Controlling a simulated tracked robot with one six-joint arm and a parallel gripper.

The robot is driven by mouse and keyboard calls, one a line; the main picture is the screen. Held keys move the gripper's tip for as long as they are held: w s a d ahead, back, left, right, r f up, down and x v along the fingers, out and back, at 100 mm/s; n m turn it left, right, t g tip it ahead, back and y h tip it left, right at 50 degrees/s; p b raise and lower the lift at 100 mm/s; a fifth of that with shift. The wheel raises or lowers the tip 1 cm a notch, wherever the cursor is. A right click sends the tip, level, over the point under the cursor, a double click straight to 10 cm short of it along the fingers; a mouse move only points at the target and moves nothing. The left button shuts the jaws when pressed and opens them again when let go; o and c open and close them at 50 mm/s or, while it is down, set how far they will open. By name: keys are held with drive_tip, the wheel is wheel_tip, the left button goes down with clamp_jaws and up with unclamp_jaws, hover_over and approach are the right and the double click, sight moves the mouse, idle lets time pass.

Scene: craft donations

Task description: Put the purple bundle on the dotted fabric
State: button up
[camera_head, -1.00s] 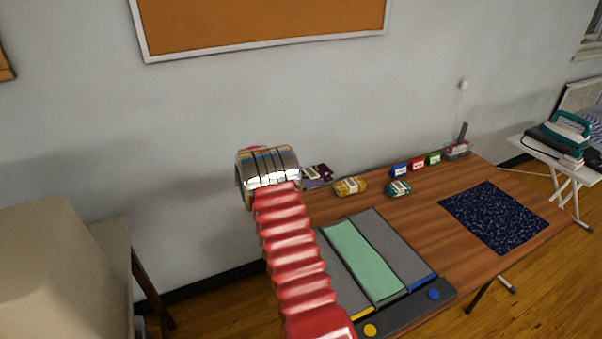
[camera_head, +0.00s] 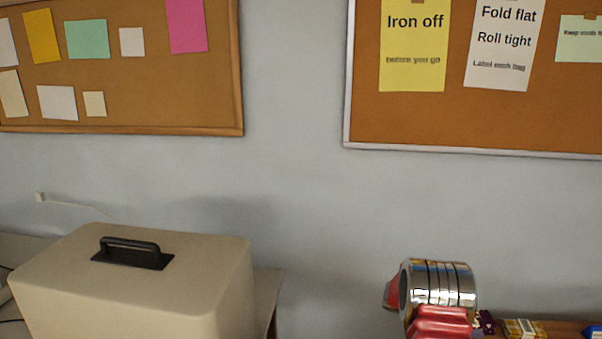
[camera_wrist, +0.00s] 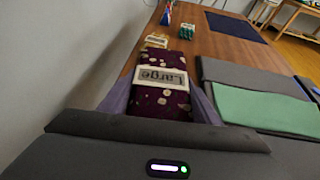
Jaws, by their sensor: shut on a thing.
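The purple bundle (camera_wrist: 158,101), dark with pale dots and a "Large" label, lies between the two fingers of my gripper (camera_wrist: 160,92) in the wrist view. The gripper is shut on it. Whether it rests on the table or hangs just above cannot be told. In the head view a small piece of the purple bundle (camera_head: 485,321) shows at the lower right beside my arm, which hides my fingers. The dotted fabric (camera_wrist: 236,26) lies flat and dark blue at the far right of the table in the wrist view; it is outside the head view.
A yellow bundle (camera_wrist: 156,41) and a green bundle (camera_wrist: 186,31) lie beyond the purple one. The wall runs along the left. A beige case (camera_head: 140,285) stands left in the head view.

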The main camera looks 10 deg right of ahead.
drive_tip(key=s+a+r+n+t+y, duration=0.1)
drive_tip(key=a+n+t, duration=0.4)
drive_tip(key=a, duration=1.8)
drive_tip(key=s+a+n+t+y, duration=0.1)
drive_tip(key=a+n+t, duration=0.4)
drive_tip(key=a, duration=1.8)
drive_tip(key=shift+r+t+y, duration=0.3)
drive_tip(key=shift+r+t, duration=0.1)
drive_tip(key=shift+t, duration=0.2)
drive_tip(key=shift+s+d, duration=0.1)
